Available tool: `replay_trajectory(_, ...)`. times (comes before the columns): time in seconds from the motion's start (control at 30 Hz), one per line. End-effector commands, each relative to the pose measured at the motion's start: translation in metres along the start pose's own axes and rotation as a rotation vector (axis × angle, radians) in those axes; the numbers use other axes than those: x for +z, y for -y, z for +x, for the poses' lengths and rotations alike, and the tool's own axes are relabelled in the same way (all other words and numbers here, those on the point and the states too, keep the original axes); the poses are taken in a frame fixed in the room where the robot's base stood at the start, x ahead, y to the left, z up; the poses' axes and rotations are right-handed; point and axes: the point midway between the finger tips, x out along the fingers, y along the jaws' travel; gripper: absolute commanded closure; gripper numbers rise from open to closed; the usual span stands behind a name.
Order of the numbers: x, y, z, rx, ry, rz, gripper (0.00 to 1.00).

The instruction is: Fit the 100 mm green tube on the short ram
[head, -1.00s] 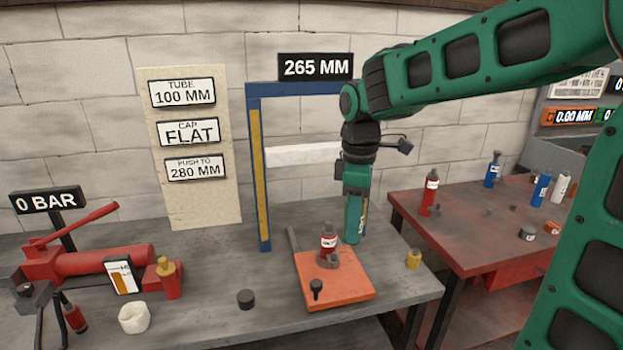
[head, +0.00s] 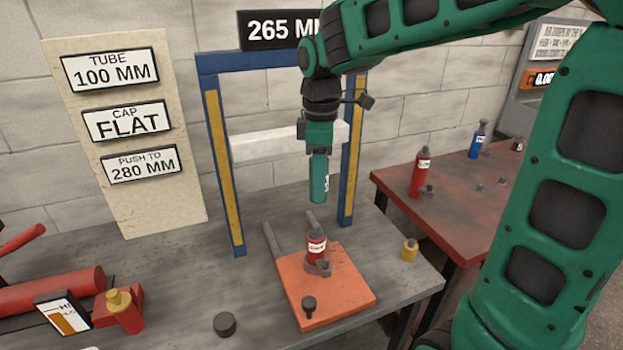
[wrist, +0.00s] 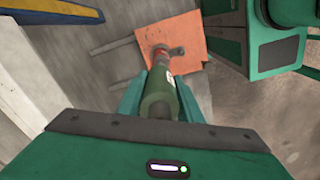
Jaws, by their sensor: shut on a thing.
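My gripper (head: 319,152) is shut on the green tube (head: 319,180), which hangs upright below it. The tube also shows between the two fingers in the wrist view (wrist: 160,96). The short ram (head: 316,246) is red with a white label and stands on the orange plate (head: 345,290). In the head view the tube is above the ram with a visible gap between them. In the wrist view the red ram (wrist: 160,52) shows just past the tube's far end, partly hidden by it. The depth offset between them is hard to tell.
A blue and yellow frame (head: 222,160) with a pale crossbar (head: 262,143) stands behind the plate. A yellow piece (head: 409,250) and a black cap (head: 224,324) lie on the bench. A red pump (head: 55,292) is at left. A red table (head: 395,190) holds other cylinders.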

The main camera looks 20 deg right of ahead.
Motion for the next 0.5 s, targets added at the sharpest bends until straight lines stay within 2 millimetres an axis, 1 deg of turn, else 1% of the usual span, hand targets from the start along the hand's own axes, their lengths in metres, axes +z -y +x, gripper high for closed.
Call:
replay_trajectory(0.13, -0.006, 0.003, 0.0, 0.0, 0.0, -0.011, 1.0)
replay_trajectory(0.27, -0.005, 0.003, 0.0, 0.0, -0.001, -0.025, 1.0)
replay_trajectory(0.5, -0.005, 0.003, 0.017, -0.002, 0.001, -0.023, 1.0)
